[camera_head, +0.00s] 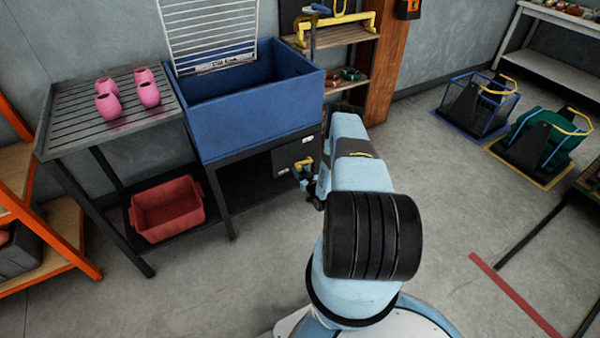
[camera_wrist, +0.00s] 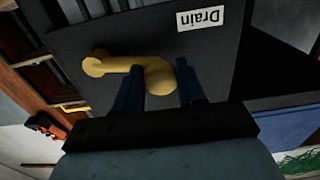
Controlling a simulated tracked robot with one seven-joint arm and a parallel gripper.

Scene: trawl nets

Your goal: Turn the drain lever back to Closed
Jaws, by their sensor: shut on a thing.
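The yellow drain lever (camera_wrist: 112,65) is on a dark panel (camera_wrist: 225,62) with an upside-down "Drain" label (camera_wrist: 200,19) in the wrist view. The lever runs sideways, from a rounded end at the left to a thicker end at the right. My gripper (camera_wrist: 160,72) is shut on the thicker right end, with one dark blue finger on each side. In the head view the lever (camera_head: 304,162) shows as a small yellow piece on the panel below the blue sink's right side. My gripper (camera_head: 305,176) is there, partly hidden by my arm. The lever's position marking cannot be read.
The blue sink (camera_head: 262,118) stands above the panel. A slatted rack (camera_head: 75,115) with pink pots is to its left, with a red crate (camera_head: 168,210) below. A wooden shelf (camera_head: 335,38) stands behind right.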

